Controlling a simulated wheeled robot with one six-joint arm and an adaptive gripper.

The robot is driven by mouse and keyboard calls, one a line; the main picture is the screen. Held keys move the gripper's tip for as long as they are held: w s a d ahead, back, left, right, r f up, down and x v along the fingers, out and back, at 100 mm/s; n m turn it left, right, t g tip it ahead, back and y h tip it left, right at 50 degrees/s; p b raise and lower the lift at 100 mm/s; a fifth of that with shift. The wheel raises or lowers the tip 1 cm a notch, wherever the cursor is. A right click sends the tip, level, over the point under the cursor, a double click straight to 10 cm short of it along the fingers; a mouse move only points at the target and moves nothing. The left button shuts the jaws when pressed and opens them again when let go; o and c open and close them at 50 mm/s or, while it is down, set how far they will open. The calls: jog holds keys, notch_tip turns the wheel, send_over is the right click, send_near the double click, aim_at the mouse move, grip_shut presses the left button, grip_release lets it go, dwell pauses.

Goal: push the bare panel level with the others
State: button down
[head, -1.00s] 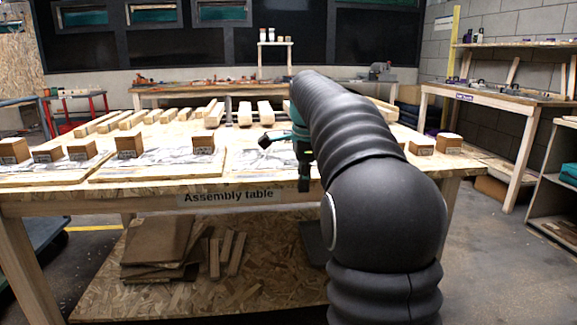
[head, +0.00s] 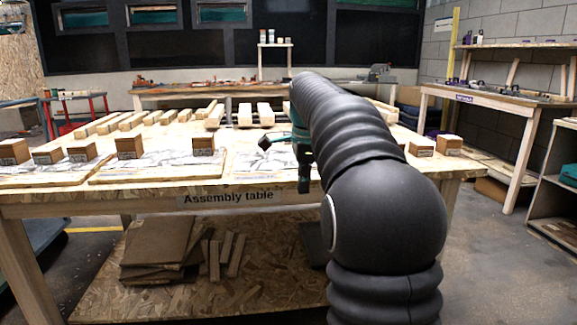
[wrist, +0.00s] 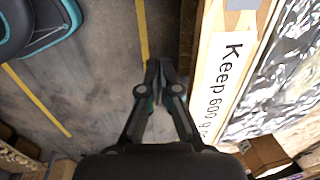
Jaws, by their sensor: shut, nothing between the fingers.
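Flat panels lie along the front of the assembly table. The left panel (head: 45,174), a middle panel (head: 135,168) and one further right (head: 245,161) show silvery sheeting on top. I cannot pick out a bare panel; my arm hides part of the row. My gripper (head: 304,188) points down at the table's front edge, left of my forearm. In the wrist view my gripper (wrist: 160,68) is shut and empty. It is over the floor, beside the wooden table edge, and touches no panel. A silvery sheet (wrist: 288,85) lies beyond that edge.
Wooden blocks, such as one block (head: 129,146), stand along the panels; another block (head: 421,146) is right of my arm. Loose beams (head: 215,114) lie at the back of the table. The table edge carries a "Keep 600" label (wrist: 226,85).

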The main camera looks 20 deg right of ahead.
aim_at(298, 172)
jog(key=shift+w, duration=0.1)
jog(key=shift+w+d+r+p, duration=0.1)
jog(key=shift+w+d+p, duration=0.15)
jog(key=shift+w+p, duration=0.6)
jog(key=shift+w+d+f+p, duration=0.1)
jog(key=shift+w+d+p, duration=0.1)
jog(key=shift+w+p, duration=0.65)
jog(key=shift+w+d+r+p, duration=0.1)
jog(key=shift+w+d+p, duration=0.15)
jog(key=shift+w+p, duration=0.6)
jog(key=shift+w+d+p, duration=0.2)
jog(key=shift+w+d, duration=0.05)
jog(key=shift+w, duration=0.5)
jog(key=shift+w+d+p, duration=0.15)
jog(key=shift+w+d, duration=0.05)
jog(key=shift+w, duration=0.5)
jog(key=shift+s+a+r+b, duration=0.1)
jog(key=shift+s+a+r, duration=0.15)
jog(key=shift+s+r, duration=0.4)
jog(key=shift+s+a+r+b, duration=0.1)
jog(key=shift+s+a+r, duration=0.15)
jog(key=shift+s, duration=0.7)
jog(key=shift+s+a+r+b, duration=0.1)
jog(key=shift+s+a+r, duration=0.1)
jog(key=shift+s+r, duration=0.45)
jog(key=shift+s+f, duration=0.15)
